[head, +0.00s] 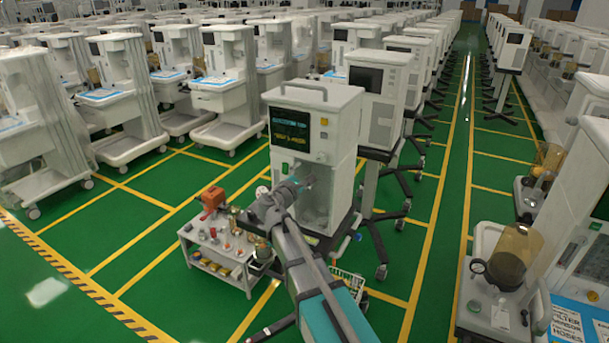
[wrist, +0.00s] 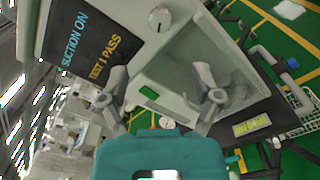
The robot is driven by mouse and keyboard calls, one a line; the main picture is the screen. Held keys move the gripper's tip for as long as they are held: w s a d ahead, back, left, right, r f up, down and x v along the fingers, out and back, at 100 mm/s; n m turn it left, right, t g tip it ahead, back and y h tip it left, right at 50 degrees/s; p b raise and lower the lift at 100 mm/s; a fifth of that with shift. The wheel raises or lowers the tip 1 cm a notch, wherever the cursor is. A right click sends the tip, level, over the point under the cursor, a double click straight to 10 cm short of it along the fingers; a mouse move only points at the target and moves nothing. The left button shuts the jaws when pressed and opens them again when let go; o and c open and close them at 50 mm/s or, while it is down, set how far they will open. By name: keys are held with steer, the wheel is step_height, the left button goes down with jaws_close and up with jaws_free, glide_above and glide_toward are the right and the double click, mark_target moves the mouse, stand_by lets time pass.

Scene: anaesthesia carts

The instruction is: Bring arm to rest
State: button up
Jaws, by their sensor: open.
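My arm (head: 312,280) reaches up from the bottom of the head view to the front of a white machine (head: 342,106). My gripper (head: 304,182) is at the machine's lower front, by a clear-fronted recess. In the wrist view my gripper (wrist: 166,90) has its two fingers spread wide apart with nothing held between them. The machine's dark screen (wrist: 82,38) reads "SUCTION ON" and "TEST 1 PASS". A round knob (wrist: 159,18) and a green button (wrist: 149,92) are on its front. I cannot tell whether the fingers touch the machine.
A small white cart (head: 212,268) with an orange-red device (head: 213,198) and several small items stands left of my arm. A wire basket (head: 348,281) is to the right. Rows of machines stand behind. Open green floor lies at front left and along the right aisle.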

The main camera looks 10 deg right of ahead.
steer(key=s+d+f+m+g+y, duration=0.2)
steer(key=s+d+f+m+g, duration=0.7)
steer(key=s+f+m, duration=0.35)
steer(key=s+a+f+m+g+y, duration=0.2)
steer(key=s+f+m+y, duration=0.1)
steer(key=s, duration=0.5)
steer(key=s+a+f+m+g+y, duration=0.2)
steer(key=s+f+m+g+y, duration=0.1)
steer(key=s, duration=0.5)
steer(key=m+y, duration=0.1)
steer(key=y, duration=0.1)
steer(key=shift+s+a+f+g+y, duration=0.25)
steer(key=shift+s+a+g+y, duration=0.05)
steer(key=shift+s+a, duration=0.1)
